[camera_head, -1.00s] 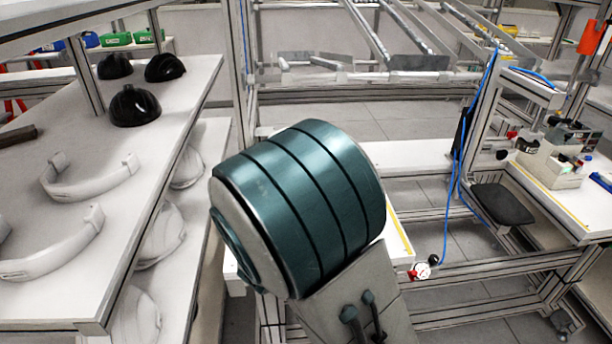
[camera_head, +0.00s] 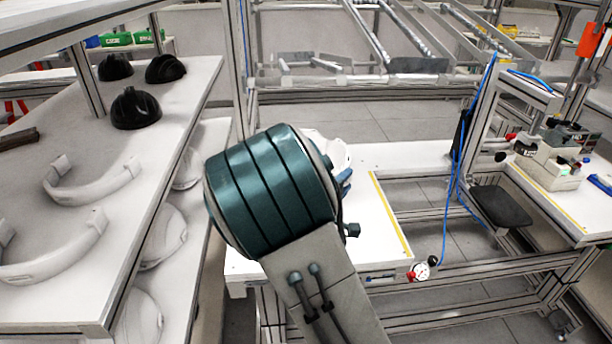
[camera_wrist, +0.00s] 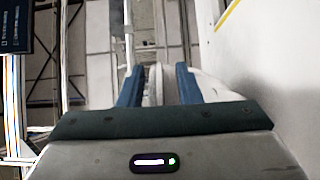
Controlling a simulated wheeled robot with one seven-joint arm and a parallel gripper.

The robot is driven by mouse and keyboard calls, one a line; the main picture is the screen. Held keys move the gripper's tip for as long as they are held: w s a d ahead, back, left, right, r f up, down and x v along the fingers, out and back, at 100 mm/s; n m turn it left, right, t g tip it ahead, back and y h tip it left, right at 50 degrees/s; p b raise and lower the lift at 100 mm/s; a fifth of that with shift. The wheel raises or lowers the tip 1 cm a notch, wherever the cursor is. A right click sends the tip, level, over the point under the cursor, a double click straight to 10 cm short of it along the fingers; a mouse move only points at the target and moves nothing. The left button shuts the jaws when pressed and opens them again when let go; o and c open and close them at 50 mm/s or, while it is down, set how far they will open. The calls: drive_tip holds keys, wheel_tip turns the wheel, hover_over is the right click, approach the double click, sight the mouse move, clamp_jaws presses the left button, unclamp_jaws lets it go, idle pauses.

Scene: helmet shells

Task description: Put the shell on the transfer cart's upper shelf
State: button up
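A white shell (camera_head: 332,152) shows partly behind my arm's teal wrist joint in the head view. My gripper's blue fingers (camera_head: 344,179) are beside it, mostly hidden by the arm. In the wrist view my gripper (camera_wrist: 156,80) has a white-grey edge of the shell (camera_wrist: 153,88) between its two blue fingers, and more white shows right of the right finger. The gripper appears shut on the shell, above or near a white table top (camera_head: 372,235) with a yellow line. I cannot tell for certain which structure is the transfer cart.
A shelf unit (camera_head: 95,262) at left carries black shells (camera_head: 135,108) and white curved pieces (camera_head: 95,180) on top, with white shells (camera_head: 165,235) below. At right is a bench (camera_head: 570,200) with small devices and a hanging blue hose (camera_head: 457,170).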

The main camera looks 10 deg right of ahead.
clamp_jaws()
idle(1.3)
